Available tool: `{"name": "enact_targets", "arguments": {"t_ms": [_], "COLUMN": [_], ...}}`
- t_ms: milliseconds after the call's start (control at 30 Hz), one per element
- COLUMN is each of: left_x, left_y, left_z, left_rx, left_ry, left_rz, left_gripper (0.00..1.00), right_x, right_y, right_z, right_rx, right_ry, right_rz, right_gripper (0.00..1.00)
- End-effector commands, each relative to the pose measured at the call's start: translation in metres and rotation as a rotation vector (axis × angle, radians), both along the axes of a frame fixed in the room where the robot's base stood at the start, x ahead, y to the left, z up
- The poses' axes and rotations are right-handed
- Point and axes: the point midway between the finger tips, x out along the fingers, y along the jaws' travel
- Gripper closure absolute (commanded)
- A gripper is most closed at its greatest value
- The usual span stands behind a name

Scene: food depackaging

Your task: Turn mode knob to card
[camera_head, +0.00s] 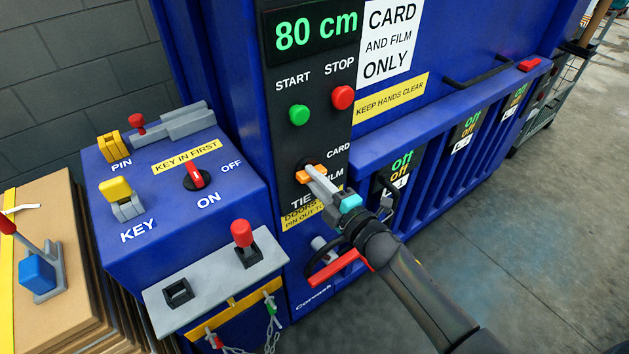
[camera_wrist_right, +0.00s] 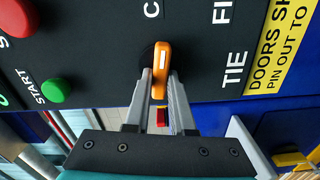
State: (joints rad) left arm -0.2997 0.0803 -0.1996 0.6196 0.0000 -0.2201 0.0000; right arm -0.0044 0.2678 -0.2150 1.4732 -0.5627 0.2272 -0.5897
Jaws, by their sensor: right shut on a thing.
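The mode knob (camera_head: 309,173) is orange and sits on the black panel, with the labels CARD, FILM and TIE around it. My right gripper (camera_head: 314,177) is shut on the knob. In the right wrist view the knob (camera_wrist_right: 160,70) stands between the two grey fingers (camera_wrist_right: 160,88). Its white line points up in that view, toward the letter C at the top edge; the rest of that word is cut off. In the head view the gripper partly covers the knob and the FILM and TIE labels. My left gripper is not in view.
A green START button (camera_head: 299,115) and a red STOP button (camera_head: 343,97) are above the knob. A blue box (camera_head: 235,215) with a red-marked switch (camera_head: 196,176) stands at left. A red bar (camera_head: 334,268) is below my right gripper. Concrete floor lies open at right.

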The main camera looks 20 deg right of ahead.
Motion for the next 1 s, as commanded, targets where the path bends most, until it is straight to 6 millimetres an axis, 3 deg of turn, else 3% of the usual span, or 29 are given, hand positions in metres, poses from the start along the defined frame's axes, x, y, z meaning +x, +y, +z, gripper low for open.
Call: {"name": "enact_targets", "arguments": {"t_ms": [333, 900, 933, 1000], "left_x": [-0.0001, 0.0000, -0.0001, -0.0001], "left_y": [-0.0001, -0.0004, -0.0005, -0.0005], "left_z": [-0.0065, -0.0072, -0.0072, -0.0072], "left_rx": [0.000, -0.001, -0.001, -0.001], "left_ry": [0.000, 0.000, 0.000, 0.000], "left_rz": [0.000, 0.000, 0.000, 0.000], "left_gripper": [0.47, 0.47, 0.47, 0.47], "right_x": [-0.0002, -0.0001, -0.0001, -0.0001], "right_y": [-0.0004, -0.0007, -0.0007, -0.0007], "right_z": [-0.0021, -0.0018, -0.0018, -0.0017], "right_rx": [-0.146, -0.177, -0.177, -0.176], "right_ry": [-0.050, -0.062, -0.062, -0.062], "right_rz": [-0.002, -0.002, -0.002, -0.001], "right_gripper": [1.00, 1.00, 0.77, 0.69]}}
